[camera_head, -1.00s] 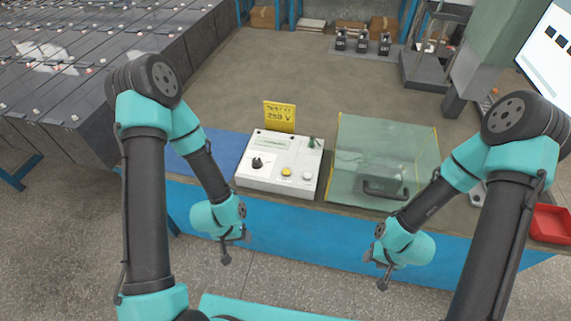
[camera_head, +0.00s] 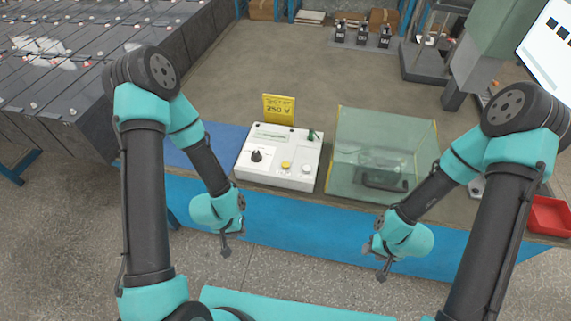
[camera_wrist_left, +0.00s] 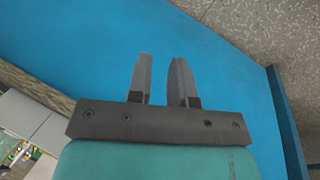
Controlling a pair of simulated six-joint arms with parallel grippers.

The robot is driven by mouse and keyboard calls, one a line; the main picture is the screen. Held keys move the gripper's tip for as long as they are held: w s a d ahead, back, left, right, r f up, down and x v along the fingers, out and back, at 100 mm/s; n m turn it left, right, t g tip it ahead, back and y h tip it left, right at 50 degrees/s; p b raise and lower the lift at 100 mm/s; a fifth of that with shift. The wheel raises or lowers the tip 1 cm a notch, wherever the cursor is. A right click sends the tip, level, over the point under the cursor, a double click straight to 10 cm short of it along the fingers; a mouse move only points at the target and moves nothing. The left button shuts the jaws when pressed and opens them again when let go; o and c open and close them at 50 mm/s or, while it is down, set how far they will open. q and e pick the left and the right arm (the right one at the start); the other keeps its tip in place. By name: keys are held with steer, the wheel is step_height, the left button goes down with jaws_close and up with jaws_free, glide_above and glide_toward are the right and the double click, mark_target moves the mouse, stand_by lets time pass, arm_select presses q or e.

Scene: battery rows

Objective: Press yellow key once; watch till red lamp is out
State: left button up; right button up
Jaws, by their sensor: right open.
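A white tester box (camera_head: 248,172) stands on the bench at centre. On its top are a yellow key (camera_head: 286,166), a black knob (camera_head: 256,156) and a pale round piece (camera_head: 305,169) right of the key. I can make out no red glow on the box. My left gripper (camera_head: 226,247) hangs in front of the bench, below and left of the box, touching nothing. In the left wrist view its two fingers (camera_wrist_left: 161,80) are apart with nothing between them. My right gripper (camera_head: 381,270) is open and hangs in front of the bench, right of the box.
A yellow sign (camera_head: 279,108) stands behind the box. A clear greenish cover (camera_head: 350,135) stands close on its right, over a dark handle-like piece. A red tray (camera_head: 550,217) is at far right. Rows of dark batteries (camera_head: 50,75) fill the left. A blue mat (camera_head: 205,150) lies left of the box.

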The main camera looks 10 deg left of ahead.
arm_select(q)
jaws_close()
stand_by(1.1)
